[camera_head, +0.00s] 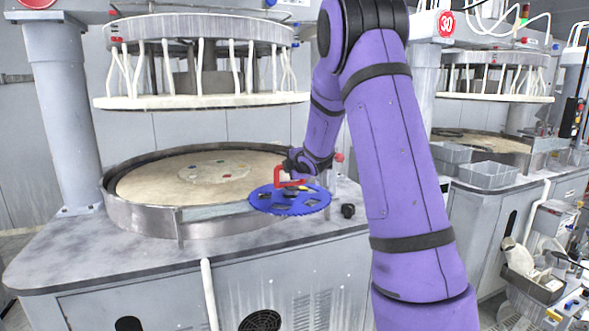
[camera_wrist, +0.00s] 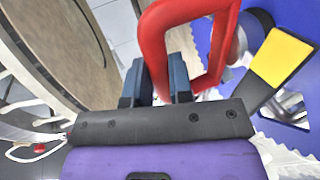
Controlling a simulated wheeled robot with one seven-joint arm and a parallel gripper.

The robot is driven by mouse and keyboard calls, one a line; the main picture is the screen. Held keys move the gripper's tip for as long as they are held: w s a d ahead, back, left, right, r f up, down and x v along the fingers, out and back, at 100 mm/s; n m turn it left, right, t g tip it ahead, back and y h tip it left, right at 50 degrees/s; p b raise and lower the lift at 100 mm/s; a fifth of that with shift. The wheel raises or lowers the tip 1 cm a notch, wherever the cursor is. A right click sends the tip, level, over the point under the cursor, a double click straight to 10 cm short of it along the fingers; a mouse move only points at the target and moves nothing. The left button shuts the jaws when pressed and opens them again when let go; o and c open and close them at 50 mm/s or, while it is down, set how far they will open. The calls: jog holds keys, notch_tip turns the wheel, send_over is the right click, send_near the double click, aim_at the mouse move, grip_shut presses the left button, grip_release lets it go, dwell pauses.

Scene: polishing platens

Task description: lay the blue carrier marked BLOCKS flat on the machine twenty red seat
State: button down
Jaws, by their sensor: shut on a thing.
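My gripper (camera_head: 298,168) is shut on the red handle (camera_head: 288,181) of a tool, seen close up in the wrist view (camera_wrist: 190,45). A blue toothed carrier (camera_head: 271,205) hangs just below it, near level, with several openings. Its marking cannot be read. The carrier is over the front right rim of the left machine's round platen (camera_head: 150,187). The wrist view shows part of the blue carrier (camera_wrist: 288,18) and a yellow and black piece (camera_wrist: 280,60) at right. The platen's centre disc (camera_head: 213,172) bears several small coloured marks. The left machine's number is cut off.
A metal rim (camera_head: 150,215) rings the platen. A raised upper head (camera_head: 200,102) with white hanging hoses is above it. A dark knob (camera_head: 348,211) stands on the deck right of the carrier. Another machine, marked 30 (camera_head: 447,24), and grey bins (camera_head: 488,175) stand at right.

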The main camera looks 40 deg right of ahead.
jog(key=shift+w, duration=14.05)
notch_tip(320, 180, down, 6)
jog(key=w+a, duration=0.1)
jog(key=w, duration=0.1)
jog(key=shift+w, duration=0.4)
jog(key=shift+a+f, duration=0.1)
jog(key=shift+f, duration=0.25)
jog(key=c, duration=1.1)
grip_release()
jog(key=shift+o, duration=0.8)
jog(key=v, duration=1)
jog(key=shift+s, duration=0.4)
